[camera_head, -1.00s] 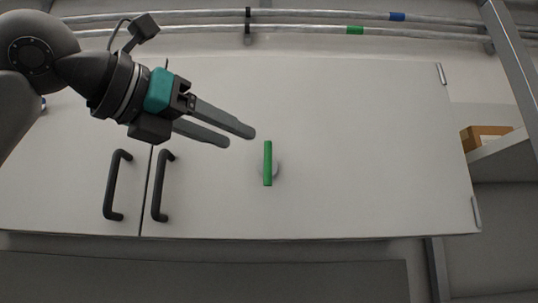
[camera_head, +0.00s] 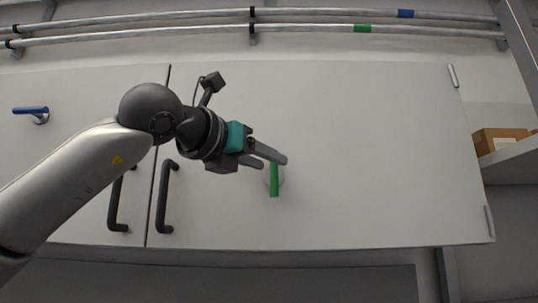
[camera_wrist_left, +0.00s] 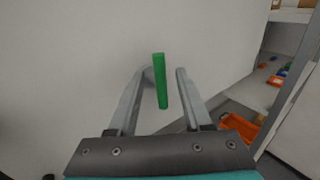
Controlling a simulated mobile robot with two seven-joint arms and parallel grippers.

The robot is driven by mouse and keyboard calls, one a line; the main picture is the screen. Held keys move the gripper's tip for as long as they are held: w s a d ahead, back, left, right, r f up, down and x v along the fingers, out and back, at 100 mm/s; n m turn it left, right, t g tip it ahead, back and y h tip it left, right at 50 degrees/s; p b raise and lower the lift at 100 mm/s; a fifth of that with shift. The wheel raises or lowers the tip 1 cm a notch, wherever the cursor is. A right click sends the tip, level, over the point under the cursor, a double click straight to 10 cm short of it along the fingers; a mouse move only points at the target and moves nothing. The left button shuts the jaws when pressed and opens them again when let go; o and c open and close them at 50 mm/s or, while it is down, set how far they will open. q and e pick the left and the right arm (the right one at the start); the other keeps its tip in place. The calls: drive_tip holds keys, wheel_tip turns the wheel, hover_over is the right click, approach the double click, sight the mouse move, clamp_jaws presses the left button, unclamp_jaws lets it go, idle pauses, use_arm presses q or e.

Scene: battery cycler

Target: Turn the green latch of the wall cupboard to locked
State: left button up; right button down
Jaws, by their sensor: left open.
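The green latch (camera_head: 274,182) is on the right door of the white wall cupboard (camera_head: 380,150). Its bar stands about upright, on a pale round base. My left gripper (camera_head: 276,161) is at the latch and covers its upper end in the head view. In the left wrist view the green latch (camera_wrist_left: 160,82) lies between the two fingers of my left gripper (camera_wrist_left: 164,72), closer to the left finger. The fingers are open with a gap to the right finger; I cannot tell whether the left finger touches the bar. My right gripper is not in view.
Two black door handles (camera_head: 164,198) are left of the latch. A blue latch (camera_head: 31,110) sits on the left door. Pipes (camera_head: 300,22) run above the cupboard. A shelf with a cardboard box (camera_head: 498,140) is at the right. An orange bin (camera_wrist_left: 240,127) stands below.

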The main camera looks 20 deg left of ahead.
use_arm(q)
drive_tip(key=shift+x, duration=0.9)
drive_tip(key=shift+a, duration=0.1)
drive_tip(key=shift+c, duration=0.2)
clamp_jaws()
idle(0.5)
